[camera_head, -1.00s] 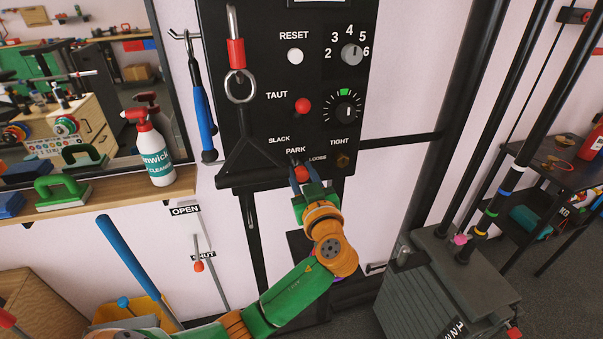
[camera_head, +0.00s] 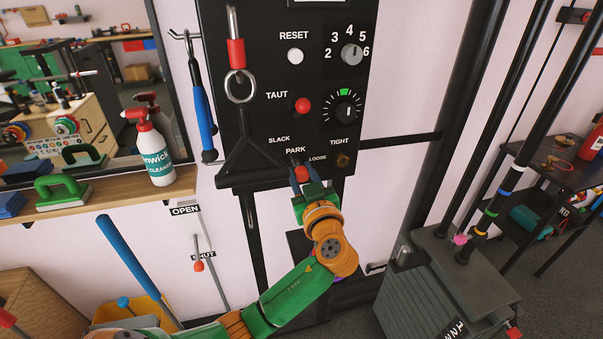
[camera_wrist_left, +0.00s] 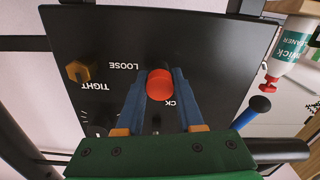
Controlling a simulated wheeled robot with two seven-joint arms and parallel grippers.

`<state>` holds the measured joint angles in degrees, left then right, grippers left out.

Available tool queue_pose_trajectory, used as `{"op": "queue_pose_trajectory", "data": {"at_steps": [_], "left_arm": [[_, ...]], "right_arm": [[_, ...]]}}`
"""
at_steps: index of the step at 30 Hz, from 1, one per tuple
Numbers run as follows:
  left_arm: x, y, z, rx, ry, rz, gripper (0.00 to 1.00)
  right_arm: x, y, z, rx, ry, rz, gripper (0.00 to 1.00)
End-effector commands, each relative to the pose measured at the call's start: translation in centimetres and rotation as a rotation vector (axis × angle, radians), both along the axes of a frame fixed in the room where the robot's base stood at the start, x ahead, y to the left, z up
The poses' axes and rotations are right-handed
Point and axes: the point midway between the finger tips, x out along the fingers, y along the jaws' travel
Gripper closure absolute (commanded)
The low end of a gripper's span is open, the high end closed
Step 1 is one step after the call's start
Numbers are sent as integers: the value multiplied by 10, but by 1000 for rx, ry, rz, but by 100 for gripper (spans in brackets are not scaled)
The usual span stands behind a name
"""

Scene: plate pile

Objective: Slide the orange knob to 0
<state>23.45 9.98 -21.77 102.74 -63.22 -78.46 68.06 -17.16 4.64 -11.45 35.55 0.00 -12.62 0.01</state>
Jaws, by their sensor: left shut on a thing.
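A red-orange round knob (camera_head: 302,174) sits low on the black panel, just under the word PARK. My left gripper (camera_head: 302,177) is shut on it, with a blue finger on either side. In the left wrist view, the knob (camera_wrist_left: 160,85) shows between the two blue fingertips of the left gripper (camera_wrist_left: 160,88), close to the panel face. The gripper hides part of the panel's lower edge and whatever the knob is mounted on. I see no 0 mark on the panel. My right gripper is not in view.
The black panel (camera_head: 262,130) also carries a red knob (camera_head: 303,106), a white RESET button (camera_head: 295,56), dials and a brass hex knob (camera_head: 343,160). A separate red-orange lever knob (camera_head: 198,266) is by the SHUT label. A spray bottle (camera_head: 154,152) stands on the left shelf.

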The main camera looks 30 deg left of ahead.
Motion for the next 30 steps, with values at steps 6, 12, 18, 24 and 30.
{"op": "queue_pose_trajectory", "data": {"at_steps": [6, 12, 18, 24, 30], "left_arm": [[0, 0, -1, -1, 2, 0, 100], [-11, -15, -5, -5, 0, -3, 100], [-17, -20, -2, -2, 4, 1, 100], [-17, -20, -2, -2, 4, 0, 39], [-17, -20, -1, -2, 1, 1, 33]], "right_arm": [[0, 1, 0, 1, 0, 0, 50], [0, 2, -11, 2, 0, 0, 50], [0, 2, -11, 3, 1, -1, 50], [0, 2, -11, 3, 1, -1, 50], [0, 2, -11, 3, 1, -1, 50]]}}
